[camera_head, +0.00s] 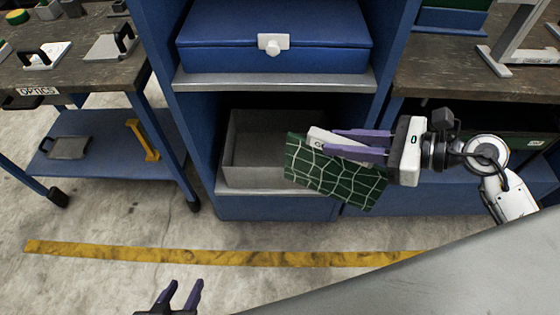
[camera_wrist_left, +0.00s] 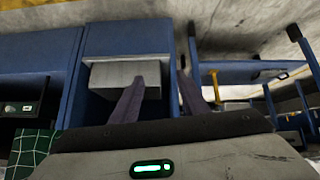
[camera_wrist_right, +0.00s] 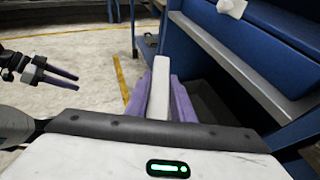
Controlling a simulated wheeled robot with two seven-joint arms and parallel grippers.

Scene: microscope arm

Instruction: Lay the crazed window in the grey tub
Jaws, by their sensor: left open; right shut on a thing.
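The crazed window is a dark green plate with pale crack lines (camera_head: 335,182) and a white handle (camera_wrist_right: 159,90). My right gripper (camera_head: 328,139) is shut on that handle and holds the plate tilted at the front right of the grey tub. The grey tub (camera_head: 247,178) stands in the lower bay of the blue cabinet. The plate hides its right part in the head view; the tub's visible inside is empty. My left gripper (camera_head: 186,287) is open and empty, low in front of the cabinet. A green corner of the window shows in the left wrist view (camera_wrist_left: 30,146).
A blue case (camera_head: 272,45) sits on the shelf (camera_head: 270,81) above the tub. A bench marked OPTICS (camera_head: 70,75) with handled plates stands left; its lower shelf has a yellow handle (camera_head: 142,140). Another bench (camera_head: 480,70) is right. The floor by the yellow line (camera_head: 200,254) is clear.

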